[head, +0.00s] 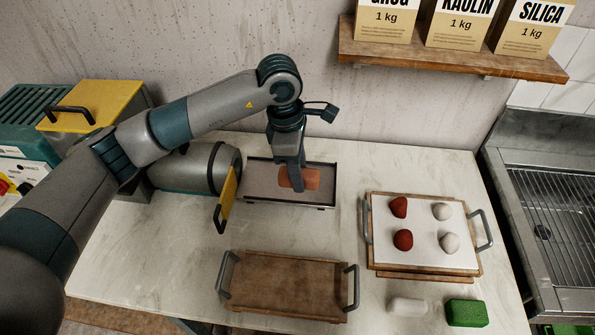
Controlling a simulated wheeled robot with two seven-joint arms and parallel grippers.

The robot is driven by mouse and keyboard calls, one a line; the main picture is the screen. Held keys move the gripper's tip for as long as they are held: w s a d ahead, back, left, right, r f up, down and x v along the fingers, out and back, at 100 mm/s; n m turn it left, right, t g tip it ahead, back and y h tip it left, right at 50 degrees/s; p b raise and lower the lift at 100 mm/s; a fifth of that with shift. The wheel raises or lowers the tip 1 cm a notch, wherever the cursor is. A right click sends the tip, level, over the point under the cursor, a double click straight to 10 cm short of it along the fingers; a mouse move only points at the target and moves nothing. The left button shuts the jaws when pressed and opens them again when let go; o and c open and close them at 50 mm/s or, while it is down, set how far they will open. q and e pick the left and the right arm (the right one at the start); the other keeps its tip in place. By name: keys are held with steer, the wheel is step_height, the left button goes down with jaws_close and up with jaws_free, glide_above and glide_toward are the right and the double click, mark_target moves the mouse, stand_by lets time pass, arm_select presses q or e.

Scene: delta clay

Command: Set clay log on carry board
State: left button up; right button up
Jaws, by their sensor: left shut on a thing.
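The clay log (313,179) is a short orange-brown block over the dark-rimmed grey tray (262,178) at the pug machine's outlet. My left gripper (297,185) comes down from above and is shut on the log, hiding its middle. I cannot tell whether the log touches the tray. The carry board (285,285) is an empty wooden board with a grey handle at each end, at the front middle of the table. My right gripper is not in view.
A second handled wooden board at the right bears a white sheet (422,228) with red and pale clay lumps. A white piece (407,306) and a green block (466,313) lie in front. The pug machine's yellow flap (227,197) stands left of the tray. A shelf (450,58) holds bags.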

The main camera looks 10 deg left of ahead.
arm_select(q)
steer(key=shift+a, duration=0.1)
stand_by(0.3)
steer(key=shift+s+a+r+m, duration=0.15)
steer(key=shift+s+a+m, duration=0.2)
steer(key=shift+a+m, duration=0.4)
steer(key=s+a+r+m+g+y, duration=0.1)
steer(key=s+a+r+m, duration=0.1)
steer(key=s+a+m, duration=0.8)
steer(key=shift+s+a+r+m+g+y, duration=0.15)
steer(key=shift+a+r+m+g+y, duration=0.2)
steer(key=shift+a+m, duration=2)
steer(key=shift+d+f+m, duration=0.1)
steer(key=shift+d+m, duration=0.6)
steer(key=shift+m, duration=0.1)
